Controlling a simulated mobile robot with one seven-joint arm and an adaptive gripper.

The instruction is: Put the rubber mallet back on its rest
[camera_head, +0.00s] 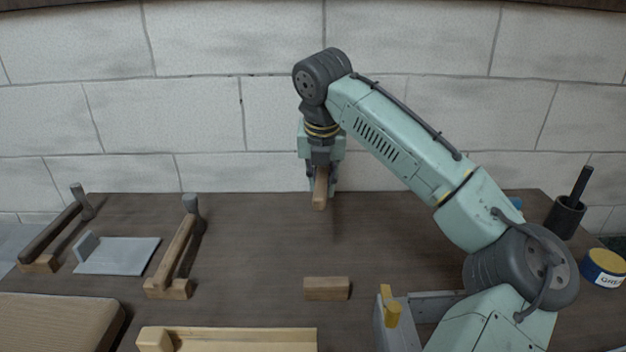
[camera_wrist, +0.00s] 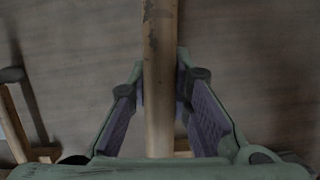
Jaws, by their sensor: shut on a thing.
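My gripper (camera_head: 321,178) is raised above the back middle of the bench. It is shut on a pale wooden handle (camera_head: 320,188), taken as the rubber mallet's, whose near end points toward the head camera. In the wrist view the handle (camera_wrist: 160,80) runs straight between the fingers (camera_wrist: 161,88), with dark worn patches near the top. The mallet's head is not visible in either view. A bare wooden block (camera_head: 327,289), which looks like the rest, sits nearer the front. Part of it shows low in the wrist view (camera_wrist: 182,148), behind the handle.
Two hammer-like tools, one pale-handled (camera_head: 178,245) and one dark-handled (camera_head: 52,231), lean on wooden blocks at left. A grey trowel-like plate (camera_head: 118,255) lies between them. A wooden frame piece (camera_head: 240,340) is in front; a dark cup (camera_head: 565,218) stands at right.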

